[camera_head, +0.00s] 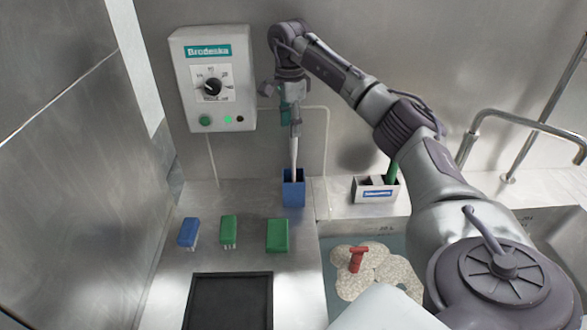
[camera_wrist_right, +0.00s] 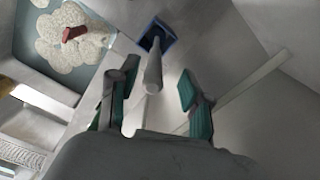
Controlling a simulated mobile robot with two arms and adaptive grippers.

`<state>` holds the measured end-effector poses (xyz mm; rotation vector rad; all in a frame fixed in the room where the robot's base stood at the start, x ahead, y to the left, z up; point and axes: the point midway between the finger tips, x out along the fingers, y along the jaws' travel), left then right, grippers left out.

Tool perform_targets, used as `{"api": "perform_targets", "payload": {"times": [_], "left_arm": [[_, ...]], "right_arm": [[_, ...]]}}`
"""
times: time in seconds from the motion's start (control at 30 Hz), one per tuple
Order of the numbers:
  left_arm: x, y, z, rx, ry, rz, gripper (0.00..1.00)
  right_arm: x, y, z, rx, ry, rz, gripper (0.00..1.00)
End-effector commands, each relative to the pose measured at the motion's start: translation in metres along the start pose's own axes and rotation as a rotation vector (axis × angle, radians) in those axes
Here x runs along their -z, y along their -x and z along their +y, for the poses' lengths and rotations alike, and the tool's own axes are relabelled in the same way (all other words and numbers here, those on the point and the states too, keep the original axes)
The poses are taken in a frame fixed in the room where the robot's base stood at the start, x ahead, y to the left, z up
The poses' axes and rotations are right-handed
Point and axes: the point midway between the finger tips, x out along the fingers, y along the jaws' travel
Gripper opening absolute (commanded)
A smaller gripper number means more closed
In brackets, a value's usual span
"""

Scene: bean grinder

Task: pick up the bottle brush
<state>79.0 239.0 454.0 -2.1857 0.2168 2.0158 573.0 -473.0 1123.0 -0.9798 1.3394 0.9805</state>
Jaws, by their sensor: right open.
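A blue holder (camera_head: 293,188) stands on the steel counter against the back wall. A pale, slim handle (camera_head: 294,155) rises upright from it, apparently the bottle brush; its lower end is hidden inside the holder. My right gripper (camera_head: 290,112) is above the holder at the top of this handle. In the right wrist view, the open fingers with green pads (camera_wrist_right: 157,94) stand either side of the grey handle (camera_wrist_right: 153,72), with gaps on both sides. The blue holder (camera_wrist_right: 168,38) shows beyond the fingertips. My left gripper is not in view.
A wall control box (camera_head: 213,80) is left of the gripper. A blue brush (camera_head: 188,232), a green brush (camera_head: 228,230) and a green block (camera_head: 277,236) lie in front. A caddy (camera_head: 366,194) with a green handle stands right, behind a water-filled sink (camera_head: 333,262). A black tray (camera_head: 230,300) lies nearest.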

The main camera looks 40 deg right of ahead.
Motion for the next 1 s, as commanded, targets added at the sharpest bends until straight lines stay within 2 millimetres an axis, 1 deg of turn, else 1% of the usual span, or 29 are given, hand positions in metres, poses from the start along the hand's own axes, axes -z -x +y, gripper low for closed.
{"api": "perform_targets", "payload": {"times": [0.17,0.33,0.43,0.57,0.73,0.77,1.0], "left_arm": [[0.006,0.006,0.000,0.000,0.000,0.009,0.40],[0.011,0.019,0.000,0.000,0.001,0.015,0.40],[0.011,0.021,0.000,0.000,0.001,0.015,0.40],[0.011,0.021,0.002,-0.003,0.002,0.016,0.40],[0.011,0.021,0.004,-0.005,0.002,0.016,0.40],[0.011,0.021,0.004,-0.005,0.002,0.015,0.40],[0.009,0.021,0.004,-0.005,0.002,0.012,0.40]], "right_arm": [[0.002,-0.011,0.002,-0.002,-0.001,0.001,0.48],[0.008,-0.035,0.008,-0.005,-0.001,0.002,0.48],[0.007,-0.049,0.007,-0.003,0.000,0.000,0.48],[0.007,-0.056,0.006,-0.001,-0.001,-0.001,0.48],[0.006,-0.057,0.006,0.001,0.000,-0.001,0.48],[0.006,-0.057,0.006,0.000,0.000,-0.001,0.47],[0.006,-0.057,0.006,0.000,0.000,-0.001,0.07]]}}
